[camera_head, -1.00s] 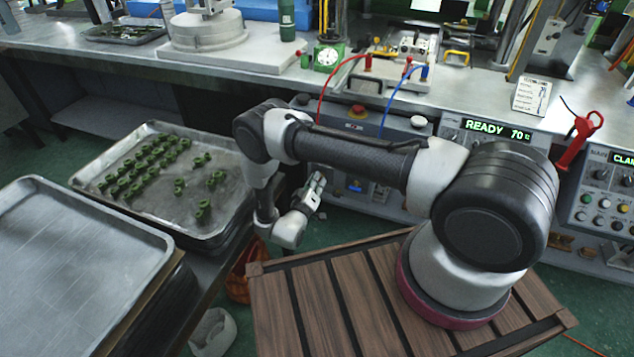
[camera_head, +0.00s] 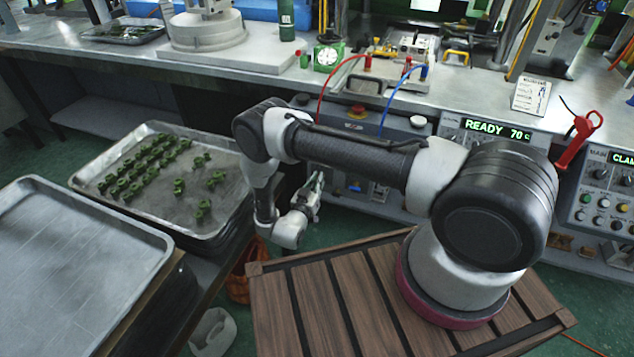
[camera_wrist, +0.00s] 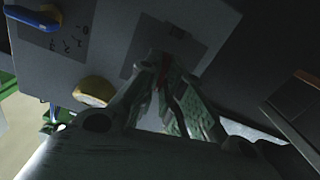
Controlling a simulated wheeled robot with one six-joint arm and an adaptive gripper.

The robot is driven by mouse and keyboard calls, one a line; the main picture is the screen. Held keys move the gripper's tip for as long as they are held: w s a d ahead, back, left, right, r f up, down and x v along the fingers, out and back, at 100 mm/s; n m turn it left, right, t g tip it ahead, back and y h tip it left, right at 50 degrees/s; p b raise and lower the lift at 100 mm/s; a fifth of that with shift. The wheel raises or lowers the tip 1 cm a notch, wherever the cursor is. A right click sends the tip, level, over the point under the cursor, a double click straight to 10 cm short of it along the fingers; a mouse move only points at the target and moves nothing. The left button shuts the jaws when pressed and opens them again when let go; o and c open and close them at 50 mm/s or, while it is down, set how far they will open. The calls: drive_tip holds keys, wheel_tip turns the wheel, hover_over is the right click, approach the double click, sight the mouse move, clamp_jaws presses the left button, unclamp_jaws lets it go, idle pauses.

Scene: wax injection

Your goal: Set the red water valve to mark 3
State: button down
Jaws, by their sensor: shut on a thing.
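My gripper (camera_head: 314,183) is low at the front of the machine under the bench. In the wrist view its fingers (camera_wrist: 164,66) are closed on the red water valve (camera_wrist: 163,68). Only a dark red sliver of the valve shows between the fingertips. In the head view I cannot make the valve out behind the gripper. A grey scale plate (camera_wrist: 190,45) lies behind the fingertips; it is too dark to read a mark, so I cannot tell the valve's setting.
A blue valve handle (camera_wrist: 32,19) with its marked plate (camera_wrist: 68,42) and a yellow knob (camera_wrist: 94,90) are left of the fingers in the wrist view. A tray of green parts (camera_head: 230,232) is left of my arm. A control panel reads READY 70 (camera_head: 497,129).

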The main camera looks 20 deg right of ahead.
drive_tip(key=shift+w+r+m, duration=0.1)
drive_tip(key=shift+m, duration=0.8)
drive_tip(key=c, duration=1.6)
unclamp_jaws()
drive_tip(key=shift+d, duration=0.1)
drive_tip(key=v, duration=1.2)
